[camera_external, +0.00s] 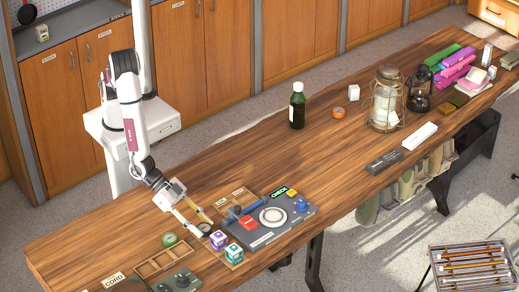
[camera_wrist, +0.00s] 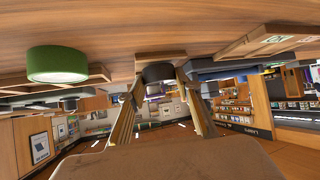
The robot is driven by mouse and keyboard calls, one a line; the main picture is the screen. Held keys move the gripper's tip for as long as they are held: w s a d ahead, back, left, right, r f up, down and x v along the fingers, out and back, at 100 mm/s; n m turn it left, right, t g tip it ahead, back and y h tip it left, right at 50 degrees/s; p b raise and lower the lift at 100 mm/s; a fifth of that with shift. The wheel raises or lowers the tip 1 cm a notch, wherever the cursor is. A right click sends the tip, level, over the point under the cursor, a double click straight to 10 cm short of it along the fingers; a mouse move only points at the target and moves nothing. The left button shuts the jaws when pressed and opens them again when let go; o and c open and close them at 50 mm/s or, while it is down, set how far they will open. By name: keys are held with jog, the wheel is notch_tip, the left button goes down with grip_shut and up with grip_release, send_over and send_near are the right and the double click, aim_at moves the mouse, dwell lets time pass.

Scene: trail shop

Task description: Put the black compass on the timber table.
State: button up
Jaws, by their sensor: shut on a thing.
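The black compass (camera_external: 205,228) is a small dark round piece at the tip of my gripper (camera_external: 197,222) in the external view. In the wrist view the dark compass (camera_wrist: 158,73) sits between the two fingers of my gripper (camera_wrist: 160,92), which is shut on it. The wrist picture is upside down, with the table surface at the top. The compass is at or just above a wooden piece there; I cannot tell if they touch. The timber table (camera_external: 330,140) runs long across the external view.
A green round tin (camera_external: 169,239) lies left of my gripper. A wooden divided tray (camera_external: 150,268), a grey check board (camera_external: 291,220), and purple and teal boxes (camera_external: 219,240) crowd around it. A dark green bottle (camera_external: 297,106) stands farther back. The table's middle is largely clear.

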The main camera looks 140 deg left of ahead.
jog(key=shift+f, duration=0.3)
jog(key=o, duration=1.3)
jog(key=shift+c, duration=0.2)
jog(key=shift+s, duration=0.1)
jog(key=v, duration=1.2)
jog(key=shift+r, duration=0.1)
